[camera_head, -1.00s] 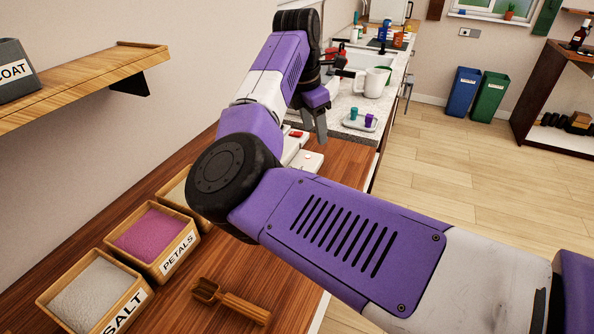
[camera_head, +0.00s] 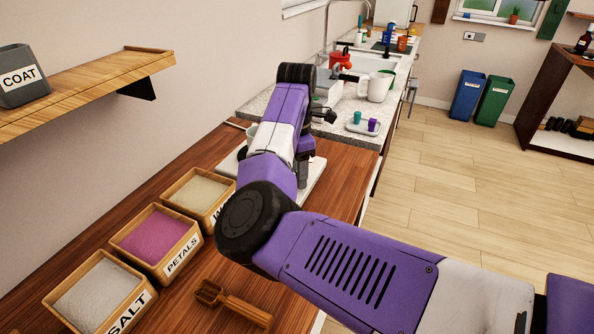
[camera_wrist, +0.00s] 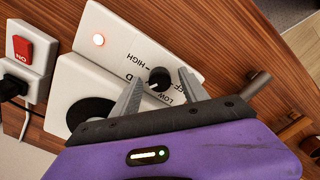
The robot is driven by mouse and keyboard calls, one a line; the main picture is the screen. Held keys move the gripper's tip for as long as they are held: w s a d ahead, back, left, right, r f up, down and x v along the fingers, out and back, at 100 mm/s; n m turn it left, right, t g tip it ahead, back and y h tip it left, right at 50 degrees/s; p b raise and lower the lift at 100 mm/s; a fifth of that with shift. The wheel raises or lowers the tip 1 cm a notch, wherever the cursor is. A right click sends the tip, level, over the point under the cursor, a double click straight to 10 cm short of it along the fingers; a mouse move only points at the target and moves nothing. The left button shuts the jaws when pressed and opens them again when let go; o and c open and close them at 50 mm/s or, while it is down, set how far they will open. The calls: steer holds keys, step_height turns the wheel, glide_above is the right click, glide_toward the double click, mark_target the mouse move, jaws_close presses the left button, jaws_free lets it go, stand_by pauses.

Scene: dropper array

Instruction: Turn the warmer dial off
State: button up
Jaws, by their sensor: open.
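The warmer (camera_wrist: 110,35) is a white unit with a sloped control panel on the wooden counter. Its round black dial (camera_wrist: 159,79) sits on the panel among the printed words HIGH, LOW and a partly hidden OFF. My gripper (camera_wrist: 162,76) is open, with one finger on each side of the dial in the wrist view. I cannot tell whether the fingers touch it. In the head view my arm hides the dial and most of the warmer (camera_head: 315,183).
A power strip (camera_wrist: 38,52) with a lit red ON switch and a black plug lies beside the warmer. Labelled wooden bins, including petals (camera_head: 150,240), and a wooden scoop (camera_head: 235,304) are nearer. A small tray (camera_head: 362,128) with two coloured pieces stands beyond.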

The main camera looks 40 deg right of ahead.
steer(key=shift+f, duration=0.1)
jaws_close()
